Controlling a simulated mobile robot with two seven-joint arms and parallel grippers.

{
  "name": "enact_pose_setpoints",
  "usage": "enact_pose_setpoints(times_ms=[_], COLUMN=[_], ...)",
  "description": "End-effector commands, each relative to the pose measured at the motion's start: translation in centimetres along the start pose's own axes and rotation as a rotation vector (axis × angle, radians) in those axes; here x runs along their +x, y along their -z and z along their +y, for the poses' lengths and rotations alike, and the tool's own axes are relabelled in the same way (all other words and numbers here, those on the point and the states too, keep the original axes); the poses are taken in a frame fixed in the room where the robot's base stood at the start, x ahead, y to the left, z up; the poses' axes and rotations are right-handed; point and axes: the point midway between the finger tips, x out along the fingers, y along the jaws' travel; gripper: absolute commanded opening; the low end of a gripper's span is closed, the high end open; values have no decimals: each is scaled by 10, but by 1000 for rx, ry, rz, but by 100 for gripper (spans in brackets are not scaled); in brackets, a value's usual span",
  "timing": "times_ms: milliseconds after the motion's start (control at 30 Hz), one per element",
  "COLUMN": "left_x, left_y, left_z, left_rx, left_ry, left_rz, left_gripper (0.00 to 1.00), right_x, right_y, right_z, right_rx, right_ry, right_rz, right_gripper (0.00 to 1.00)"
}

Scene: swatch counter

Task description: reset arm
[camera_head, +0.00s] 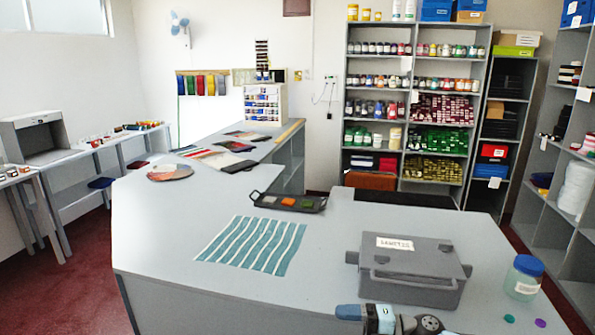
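Part of one of my arms, blue, white and dark, shows at the bottom edge, right of the middle, in front of the grey box. No gripper fingers can be made out, and neither gripper is in view. On the grey counter (165,225) lies a teal and white striped cloth (253,244). Behind it is a dark tray (289,202) with small coloured pieces. A closed grey box (413,272) with a white label stands to the right. A clear jar (523,278) with a blue lid stands right of the box.
Small green and purple discs (540,323) lie near the jar. A round plate-like piece (170,172) and several swatches (222,158) lie farther back. Shelves of jars (415,110) line the back wall; another shelf (565,190) stands right.

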Motion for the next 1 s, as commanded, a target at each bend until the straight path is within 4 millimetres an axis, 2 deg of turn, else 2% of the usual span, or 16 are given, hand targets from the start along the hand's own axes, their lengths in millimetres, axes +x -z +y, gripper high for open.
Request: enact_pose_setpoints(times_ms=[33,167,267,433,567,700,833,1000], left_x=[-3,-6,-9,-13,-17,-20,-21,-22], left_y=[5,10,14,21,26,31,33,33], left_z=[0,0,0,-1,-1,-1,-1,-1], left_rx=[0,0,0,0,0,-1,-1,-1], left_ry=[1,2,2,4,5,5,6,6], left_rz=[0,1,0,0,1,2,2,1], left_gripper=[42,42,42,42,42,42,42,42], right_x=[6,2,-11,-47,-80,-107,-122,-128], right_y=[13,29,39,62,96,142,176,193], right_z=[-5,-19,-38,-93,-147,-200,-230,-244], right_rx=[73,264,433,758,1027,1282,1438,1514], right_ry=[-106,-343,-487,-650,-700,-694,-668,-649], right_rz=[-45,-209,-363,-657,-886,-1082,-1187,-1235], right_gripper=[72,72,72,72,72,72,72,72])
